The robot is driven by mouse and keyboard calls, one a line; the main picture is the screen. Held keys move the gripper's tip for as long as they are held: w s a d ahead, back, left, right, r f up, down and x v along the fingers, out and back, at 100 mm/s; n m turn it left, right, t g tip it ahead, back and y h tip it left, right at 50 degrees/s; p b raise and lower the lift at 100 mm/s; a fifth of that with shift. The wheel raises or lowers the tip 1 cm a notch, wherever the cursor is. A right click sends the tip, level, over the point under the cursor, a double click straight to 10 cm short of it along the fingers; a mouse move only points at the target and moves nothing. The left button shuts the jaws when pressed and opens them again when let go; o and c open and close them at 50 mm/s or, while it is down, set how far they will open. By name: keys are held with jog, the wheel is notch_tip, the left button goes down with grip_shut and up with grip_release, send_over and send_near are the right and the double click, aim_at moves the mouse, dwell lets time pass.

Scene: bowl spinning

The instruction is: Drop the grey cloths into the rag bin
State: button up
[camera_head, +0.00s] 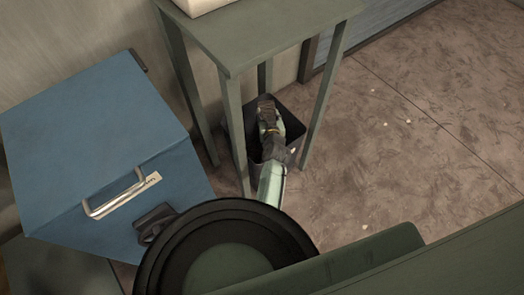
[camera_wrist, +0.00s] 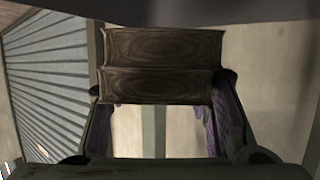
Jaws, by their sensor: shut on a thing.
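My gripper (camera_head: 268,118) is shut on a dark brown, wood-grained thing (camera_wrist: 160,65), which spans between the fingers in the wrist view. It looks like two stacked or folded layers; I cannot tell whether it is cloth. In the head view the brown thing (camera_head: 266,107) shows at the gripper's end. A dark open-topped bin (camera_head: 292,104) stands on the floor under the green table, and my gripper is over or inside its opening. My gripper and arm hide part of the bin, and its contents are unclear. No clearly grey cloth shows.
The green table (camera_head: 250,35) stands over the bin, with its legs close around my arm. A blue cabinet (camera_head: 95,130) with a metal handle (camera_head: 122,195) is at the left. The floor (camera_head: 420,130) at the right is open, with small pale scraps.

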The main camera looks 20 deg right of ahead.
jog(key=o, duration=1.3)
jog(key=shift+c, duration=0.2)
jog(key=v, duration=0.7)
jog(key=shift+s+r, duration=0.15)
jog(key=shift+s, duration=0.1)
jog(key=shift+a, duration=0.1)
